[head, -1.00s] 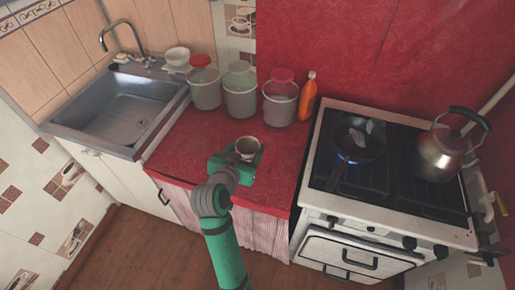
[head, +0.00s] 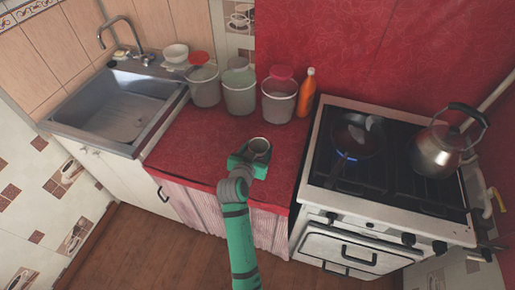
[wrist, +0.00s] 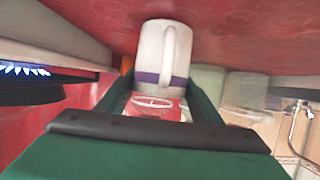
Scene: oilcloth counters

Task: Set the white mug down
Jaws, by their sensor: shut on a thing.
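The white mug (head: 260,145) is held by my green gripper (head: 248,160) over the front right part of the red counter (head: 195,140). In the wrist view, which appears upside down, the mug (wrist: 151,45) shows its handle and a purple band. My gripper (wrist: 160,100) has a finger on each side of it. The mug's base is close to the red surface. I cannot tell whether it touches. The mug looks about upright.
Several buckets, including one (head: 239,92) in the middle, and an orange bottle (head: 307,92) line the back of the counter. A stove with a lit burner under a pan (head: 356,136) and a kettle (head: 436,157) is at right. The sink (head: 118,110) is left. Counter left of the mug is clear.

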